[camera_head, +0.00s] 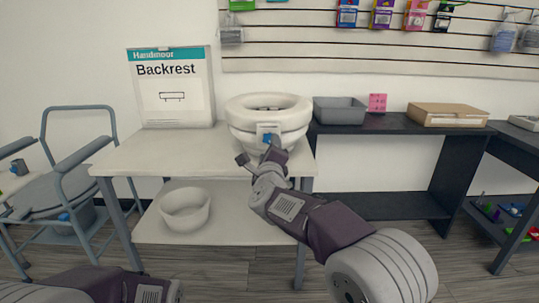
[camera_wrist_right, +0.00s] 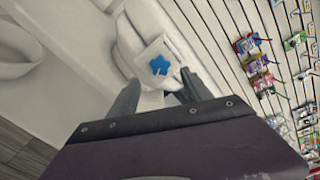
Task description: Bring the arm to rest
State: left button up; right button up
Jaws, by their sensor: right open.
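My right arm reaches from the lower right in the head view, and its gripper (camera_head: 258,160) is in front of a white raised toilet seat (camera_head: 268,104) on the white table (camera_head: 160,153). The seat has a bracket with a blue star-shaped knob (camera_wrist_right: 160,65) on its front. In the right wrist view the open fingers (camera_wrist_right: 158,92) point toward the bracket, one on each side of it, with nothing visibly held. Whether they touch it cannot be told. A part of my left arm (camera_head: 95,287) shows at the bottom left; its gripper is out of view.
A Backrest sign (camera_head: 172,85) stands left of the seat. A white bowl (camera_head: 185,207) is on the shelf below. A dark table to the right bears a grey bin (camera_head: 340,110), a pink card (camera_head: 377,103) and a cardboard box (camera_head: 447,115). A commode chair (camera_head: 60,190) stands at left.

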jog(key=s, duration=0.3)
